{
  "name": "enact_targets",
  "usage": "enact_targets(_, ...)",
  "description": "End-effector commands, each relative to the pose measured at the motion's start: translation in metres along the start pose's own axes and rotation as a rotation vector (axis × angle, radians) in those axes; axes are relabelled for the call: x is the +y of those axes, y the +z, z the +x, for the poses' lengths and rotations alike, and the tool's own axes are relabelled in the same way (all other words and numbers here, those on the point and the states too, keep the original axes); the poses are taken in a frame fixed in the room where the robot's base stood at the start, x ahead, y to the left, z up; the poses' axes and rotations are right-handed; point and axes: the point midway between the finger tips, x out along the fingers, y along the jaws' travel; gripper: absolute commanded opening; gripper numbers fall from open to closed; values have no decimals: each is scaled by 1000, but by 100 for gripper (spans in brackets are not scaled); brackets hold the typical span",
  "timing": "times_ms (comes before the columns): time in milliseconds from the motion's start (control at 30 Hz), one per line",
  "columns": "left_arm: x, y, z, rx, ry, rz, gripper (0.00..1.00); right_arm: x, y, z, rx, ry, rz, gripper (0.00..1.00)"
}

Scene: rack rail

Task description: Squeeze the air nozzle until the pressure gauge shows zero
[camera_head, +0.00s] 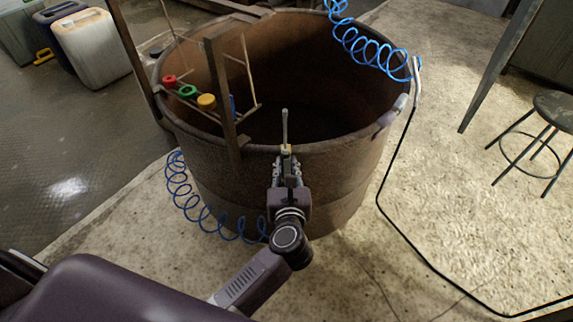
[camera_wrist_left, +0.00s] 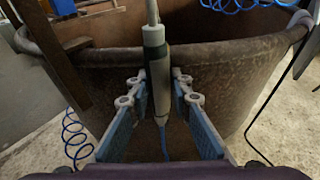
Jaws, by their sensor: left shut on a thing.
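The air nozzle (camera_head: 285,126) is a slim grey wand with a thicker light-grey body. It stands roughly upright in front of the near rim of a big rusty tub. My left gripper (camera_head: 287,168) is at the tub's near side, shut on the nozzle. In the left wrist view the fingers (camera_wrist_left: 159,82) clasp both sides of the nozzle's body (camera_wrist_left: 156,62), and a thin blue line runs down from its lower end. The nozzle's top end is cut off in that view. I see no pressure gauge in either view. My right gripper is out of view.
The rusty tub (camera_head: 215,145) fills the middle. A blue coiled hose (camera_head: 182,190) hangs at its left; another (camera_head: 365,45) is at upper right. A black cable (camera_head: 392,225) and a stool (camera_head: 557,108) are right.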

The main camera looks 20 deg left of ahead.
Motion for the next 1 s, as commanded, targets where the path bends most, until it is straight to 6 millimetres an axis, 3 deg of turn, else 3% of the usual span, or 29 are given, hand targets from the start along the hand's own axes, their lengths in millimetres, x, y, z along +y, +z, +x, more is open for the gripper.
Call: enact_targets(1000, 0, -17, -72, -2, 0, -1, 0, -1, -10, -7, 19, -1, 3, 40)
